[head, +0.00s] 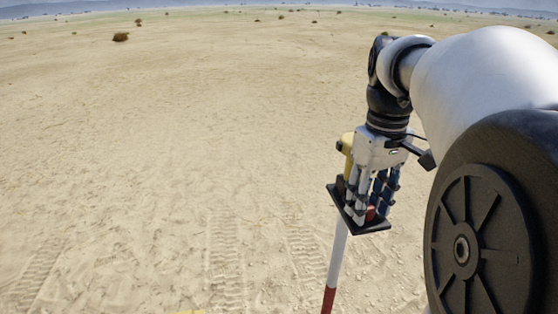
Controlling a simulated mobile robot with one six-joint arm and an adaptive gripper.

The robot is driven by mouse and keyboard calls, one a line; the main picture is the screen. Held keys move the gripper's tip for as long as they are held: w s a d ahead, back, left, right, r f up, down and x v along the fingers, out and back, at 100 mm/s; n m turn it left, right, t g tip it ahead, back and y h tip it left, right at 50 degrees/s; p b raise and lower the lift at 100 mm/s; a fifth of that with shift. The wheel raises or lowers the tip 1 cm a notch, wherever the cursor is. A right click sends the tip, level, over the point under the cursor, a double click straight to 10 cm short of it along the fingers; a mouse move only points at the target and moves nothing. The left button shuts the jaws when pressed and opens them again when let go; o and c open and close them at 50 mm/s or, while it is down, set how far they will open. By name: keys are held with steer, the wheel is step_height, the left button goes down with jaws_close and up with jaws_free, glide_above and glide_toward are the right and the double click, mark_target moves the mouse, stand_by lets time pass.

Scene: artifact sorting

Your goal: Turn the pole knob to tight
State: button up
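A red and white pole (337,255) rises from the bottom of the head view and leans slightly right toward its top. A black plate (350,217) sits at its top, with a yellow part (347,143) standing up behind my gripper. My gripper (369,208) points down over the plate, its fingers apart on either side of a small red part (370,214), which may be the knob. The fingers hide most of this red part. I cannot tell whether they touch or grip it, nor how the knob is turned.
Open sandy ground (150,170) with tyre tracks surrounds the pole, and the left side is clear. A small yellow edge shows at the bottom of the view. Several dry bushes (121,37) are far off.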

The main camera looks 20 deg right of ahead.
steer(key=c, duration=0.8)
steer(key=shift+m, duration=0.4)
steer(key=m+p, duration=0.1)
steer(key=m, duration=0.2)
steer(key=shift+m+p, duration=0.65)
steer(key=shift+m, duration=1.85)
steer(key=o, duration=1.1)
